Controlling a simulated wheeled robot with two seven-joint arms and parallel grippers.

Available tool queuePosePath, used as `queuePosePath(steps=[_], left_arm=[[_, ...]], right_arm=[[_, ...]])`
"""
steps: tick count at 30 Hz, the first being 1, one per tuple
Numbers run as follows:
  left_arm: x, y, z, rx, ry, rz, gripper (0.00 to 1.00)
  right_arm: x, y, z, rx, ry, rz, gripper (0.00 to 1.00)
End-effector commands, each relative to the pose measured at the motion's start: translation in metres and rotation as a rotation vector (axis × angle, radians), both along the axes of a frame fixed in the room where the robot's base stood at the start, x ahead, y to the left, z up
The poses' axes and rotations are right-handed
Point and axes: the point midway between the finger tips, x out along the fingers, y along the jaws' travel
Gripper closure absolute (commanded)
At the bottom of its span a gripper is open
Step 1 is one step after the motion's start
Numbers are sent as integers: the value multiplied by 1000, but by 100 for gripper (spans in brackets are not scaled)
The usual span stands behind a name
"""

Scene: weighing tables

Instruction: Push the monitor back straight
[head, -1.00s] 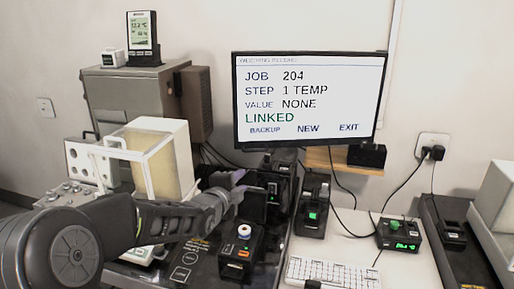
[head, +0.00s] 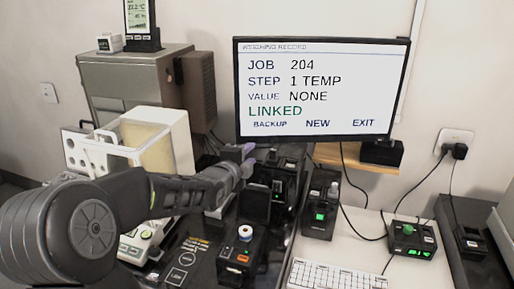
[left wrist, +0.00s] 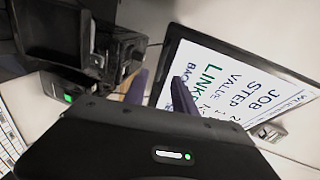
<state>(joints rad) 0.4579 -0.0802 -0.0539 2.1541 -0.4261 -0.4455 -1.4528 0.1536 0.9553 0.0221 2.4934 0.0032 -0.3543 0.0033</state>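The monitor (head: 322,118) is a black-framed screen showing a weighing record, in the upper middle of the head view. Its lower edge rises slightly to the right in the picture. In the left wrist view the monitor (left wrist: 225,68) shows at a steep slant beyond the fingers. My left gripper (head: 242,156) is just below the monitor's lower left corner in the head view; I cannot tell whether it touches. Its two purple fingers stand apart with nothing between them in the left wrist view (left wrist: 162,88). My right gripper is not in view.
A grey cabinet (head: 130,88) and a clear-sided box (head: 100,155) stand on the left. Black devices (head: 320,210) stand below the monitor, and a keyboard (head: 330,275) lies in front. A wooden shelf (head: 325,153) is on the wall behind. Cables hang at the right.

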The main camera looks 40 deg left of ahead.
Motion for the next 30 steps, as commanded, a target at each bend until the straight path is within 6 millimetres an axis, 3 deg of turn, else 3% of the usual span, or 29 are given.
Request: queuePosePath(steps=[13,24,30], left_arm=[[57,16,-11,-2,2,0,68],[63,18,-13,-1,0,0,68],[63,18,-13,-1,0,0,83]], right_arm=[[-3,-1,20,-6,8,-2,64],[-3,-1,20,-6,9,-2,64],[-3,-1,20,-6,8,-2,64]])
